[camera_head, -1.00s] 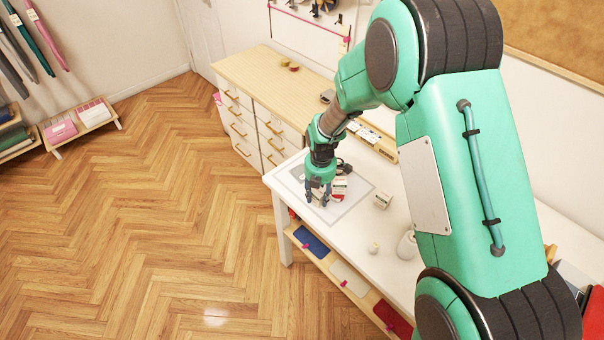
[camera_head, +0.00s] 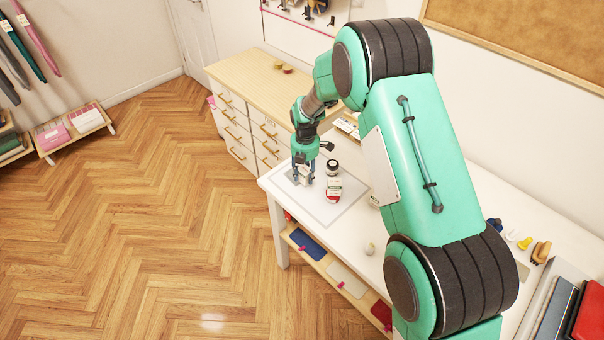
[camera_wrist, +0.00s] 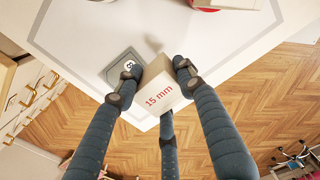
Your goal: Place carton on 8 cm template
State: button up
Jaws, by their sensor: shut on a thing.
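My gripper (camera_head: 303,178) is shut on a small white carton marked "15 mm" in red (camera_wrist: 160,95), over the left part of the white table. In the wrist view my gripper (camera_wrist: 157,84) has its fingers around the carton's sides. A grey template with a figure 8 (camera_wrist: 116,70) lies beside and partly behind the carton and a finger. The template's rest is hidden, and I cannot tell the carton's height above it. In the head view my fingers mostly hide the carton.
A red-and-white item (camera_head: 334,190) and a dark-lidded jar (camera_head: 332,168) stand close to the right of my gripper. A small pale object (camera_head: 369,249) stands nearer the front edge. The grey-outlined mat (camera_head: 322,215) has free room in front.

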aim_at(302, 167)
jog(key=shift+w+a+f, duration=0.1)
jog(key=shift+w+a, duration=0.2)
jog(key=shift+w, duration=0.65)
jog(key=shift+w+a+f, duration=0.1)
jog(key=shift+w+a, duration=0.15)
jog(key=shift+w, duration=0.7)
jog(key=shift+f, duration=1.7)
jog(key=shift+f, duration=0.2)
jog(key=o, duration=1.2)
jog(key=shift+r, duration=0.1)
notch_tip(302, 167, up, 12)
jog(key=shift+r, duration=0.1)
